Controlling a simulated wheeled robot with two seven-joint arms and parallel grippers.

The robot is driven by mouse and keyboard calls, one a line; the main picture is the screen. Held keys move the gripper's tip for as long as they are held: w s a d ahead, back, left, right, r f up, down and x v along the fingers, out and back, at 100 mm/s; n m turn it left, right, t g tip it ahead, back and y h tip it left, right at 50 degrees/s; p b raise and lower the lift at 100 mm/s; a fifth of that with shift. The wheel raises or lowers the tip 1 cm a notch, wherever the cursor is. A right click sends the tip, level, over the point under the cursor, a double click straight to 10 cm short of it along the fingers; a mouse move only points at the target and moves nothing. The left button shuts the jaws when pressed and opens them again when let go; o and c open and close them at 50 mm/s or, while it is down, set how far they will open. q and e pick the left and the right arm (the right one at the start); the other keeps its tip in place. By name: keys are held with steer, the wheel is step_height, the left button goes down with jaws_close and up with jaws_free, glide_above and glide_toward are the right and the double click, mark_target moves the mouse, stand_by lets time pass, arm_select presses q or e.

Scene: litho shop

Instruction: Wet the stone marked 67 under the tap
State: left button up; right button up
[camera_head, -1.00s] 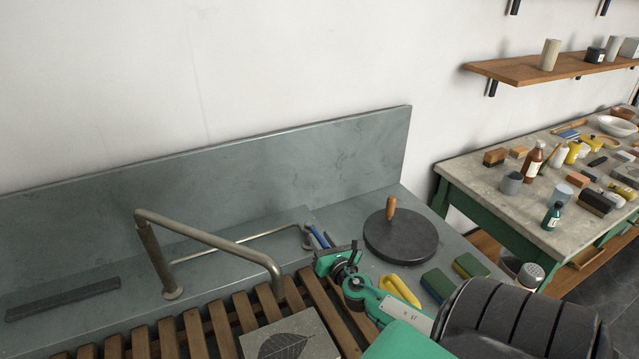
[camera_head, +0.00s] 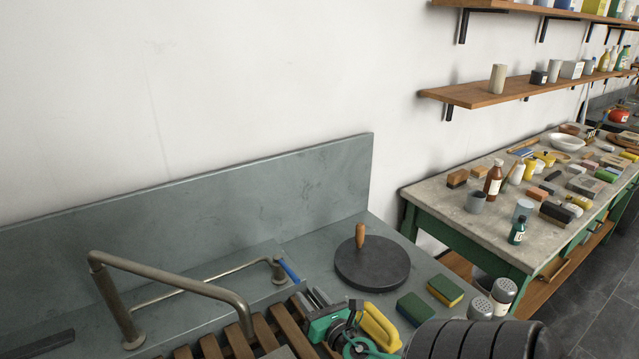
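The tap (camera_head: 175,280) is a bent metal pipe over the wooden slatted rack (camera_head: 240,341) at lower left. A corner of a flat grey stone (camera_head: 280,353) shows at the bottom edge on the rack. The rest of it is out of frame, and no 67 can be read. My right gripper (camera_head: 318,300), with green parts, is at the bottom centre, right of the tap and beside the stone's corner. Its fingers are small and partly confused with things behind, so I cannot tell if they are open. My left gripper is not in view.
A black disc with a wooden handle (camera_head: 372,268), two green-and-yellow sponges (camera_head: 445,290), a yellow object (camera_head: 380,325) and shakers (camera_head: 504,293) stand on the counter at right. A blue-handled item (camera_head: 289,270) lies by the tap. A crowded table (camera_head: 435,205) stands beyond.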

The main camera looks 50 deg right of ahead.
steer(key=shift+b+v, duration=0.4)
steer(key=shift+v, duration=1.35)
